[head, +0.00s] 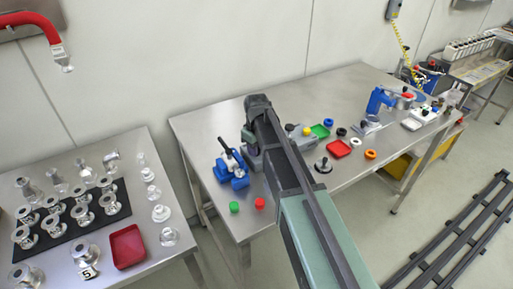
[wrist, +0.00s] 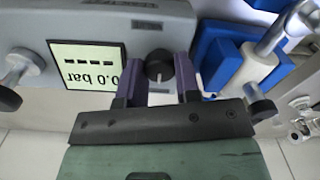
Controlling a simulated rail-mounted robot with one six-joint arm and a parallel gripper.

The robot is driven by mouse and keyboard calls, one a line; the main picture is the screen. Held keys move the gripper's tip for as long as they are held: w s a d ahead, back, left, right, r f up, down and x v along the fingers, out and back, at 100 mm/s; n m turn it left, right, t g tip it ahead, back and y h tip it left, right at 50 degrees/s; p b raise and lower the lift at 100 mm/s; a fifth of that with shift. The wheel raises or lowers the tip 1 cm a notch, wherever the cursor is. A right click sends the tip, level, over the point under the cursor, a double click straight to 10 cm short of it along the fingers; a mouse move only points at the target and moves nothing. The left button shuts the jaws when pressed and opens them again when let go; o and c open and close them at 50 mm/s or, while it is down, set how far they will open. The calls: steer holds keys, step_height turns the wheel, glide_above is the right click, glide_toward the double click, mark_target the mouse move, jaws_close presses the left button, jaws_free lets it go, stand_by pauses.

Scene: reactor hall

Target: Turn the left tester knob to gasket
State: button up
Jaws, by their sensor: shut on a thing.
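The grey tester (wrist: 25,28) fills the upper left of the wrist view, upside down, with a lit display (wrist: 88,66) reading 0.0 bar. The black tester knob (wrist: 159,66) sits beside the display, with a pale pointer line on its face. My gripper (wrist: 159,72) has its two purple fingers on either side of the knob and is shut on it. The labels around the knob are too small to read. In the head view the tester (head: 253,158) is partly hidden by my arm, and the knob and fingertips cannot be seen.
A blue clamp device (head: 231,170) stands left of the tester; its blue blocks (wrist: 218,62) lie close to the right finger. Green (head: 234,207) and red (head: 259,203) caps are near the front edge.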

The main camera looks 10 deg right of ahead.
steer(key=o, duration=0.6)
steer(key=shift+o, duration=0.2)
step_height(320, 180, up, 11)
steer(key=p, duration=1.1)
steer(key=shift+f, duration=0.15)
